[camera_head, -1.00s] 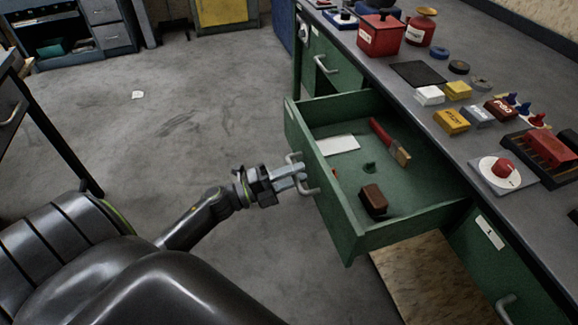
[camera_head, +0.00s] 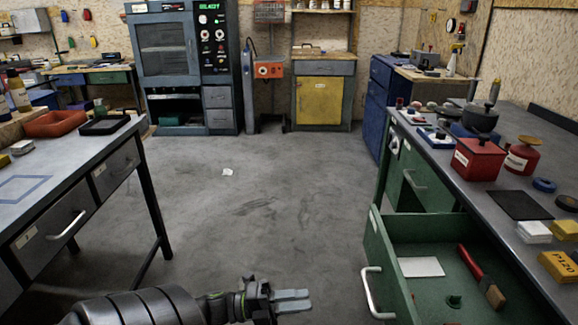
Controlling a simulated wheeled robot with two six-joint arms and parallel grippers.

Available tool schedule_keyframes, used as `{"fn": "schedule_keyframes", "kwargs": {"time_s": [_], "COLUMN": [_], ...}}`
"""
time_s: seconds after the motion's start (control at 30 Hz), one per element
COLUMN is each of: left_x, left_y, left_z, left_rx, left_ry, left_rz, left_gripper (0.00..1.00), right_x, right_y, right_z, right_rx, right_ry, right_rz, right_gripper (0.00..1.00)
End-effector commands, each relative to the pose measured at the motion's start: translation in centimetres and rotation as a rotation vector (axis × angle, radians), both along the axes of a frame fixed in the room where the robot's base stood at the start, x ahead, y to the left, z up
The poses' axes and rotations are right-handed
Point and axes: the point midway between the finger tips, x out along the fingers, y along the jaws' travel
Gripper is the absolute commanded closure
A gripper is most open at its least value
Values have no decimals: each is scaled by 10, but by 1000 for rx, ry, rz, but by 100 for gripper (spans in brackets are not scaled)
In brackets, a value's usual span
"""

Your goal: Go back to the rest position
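My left gripper (camera_head: 298,301) is at the bottom centre of the head view, over the bare floor. Its two pale fingers point right, close together in the picture, and whether they are parted is unclear. They are apart from the handle (camera_head: 370,293) of the open green drawer (camera_head: 376,243); nothing shows between them. My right gripper is out of view.
The drawer holds a white sheet (camera_head: 421,267) and a red-handled brush (camera_head: 470,264). The right workbench carries a red box (camera_head: 478,160) and a black mat (camera_head: 519,205). A table (camera_head: 95,158) stands at left.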

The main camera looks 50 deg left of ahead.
Motion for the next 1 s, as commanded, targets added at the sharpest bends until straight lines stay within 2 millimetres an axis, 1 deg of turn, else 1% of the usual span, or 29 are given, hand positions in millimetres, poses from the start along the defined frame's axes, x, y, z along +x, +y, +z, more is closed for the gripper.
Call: {"fn": "schedule_keyframes", "kwargs": {"time_s": [0.03,0.2,0.83,0.93,1.0], "left_x": [-5,-14,-15,-11,-6], "left_y": [4,11,12,15,21], "left_z": [-2,-4,-4,-11,-25], "left_rx": [2,1,-1,-16,-46], "left_ry": [3,-1,1,31,87], "left_rz": [0,0,2,36,96], "left_gripper": [71,71,71,71,71], "right_x": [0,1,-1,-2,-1], "right_y": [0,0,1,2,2], "right_z": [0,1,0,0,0], "right_rx": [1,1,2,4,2], "right_ry": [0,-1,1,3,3], "right_rz": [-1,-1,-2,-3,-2], "right_gripper": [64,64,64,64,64]}}
